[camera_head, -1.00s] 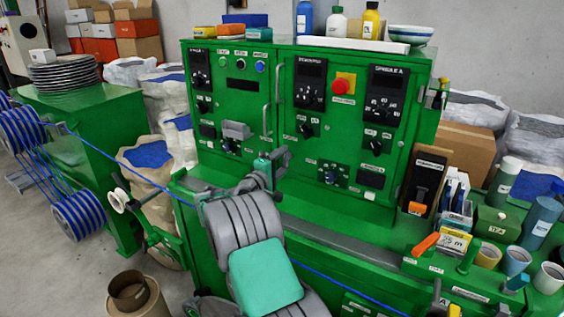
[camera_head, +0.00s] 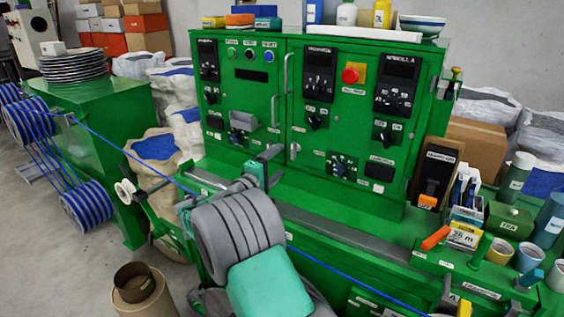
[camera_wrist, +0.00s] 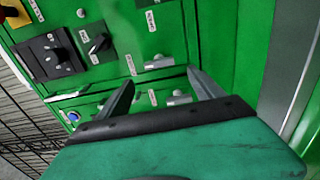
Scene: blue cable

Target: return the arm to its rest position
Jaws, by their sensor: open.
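My arm, grey with teal covers, rises from the bottom middle of the head view in front of the green machine (camera_head: 330,190). My gripper (camera_head: 262,166) is at its upper end, partly hidden by my own arm links. In the wrist view my gripper (camera_wrist: 163,88) has two grey fingers standing apart with nothing between them, in front of a green panel with knobs and labels. The blue cable (camera_head: 120,148) runs from the left, passes behind my arm and shows again at the lower right.
Blue-wound spools (camera_head: 88,206) stand at the left, below a stack of plates (camera_head: 72,68). A cardboard tube (camera_head: 140,285) stands on the floor at lower left. Cups, boxes and a dark cylinder (camera_head: 515,172) crowd the machine's right ledge. Bare floor (camera_head: 60,265) shows at left.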

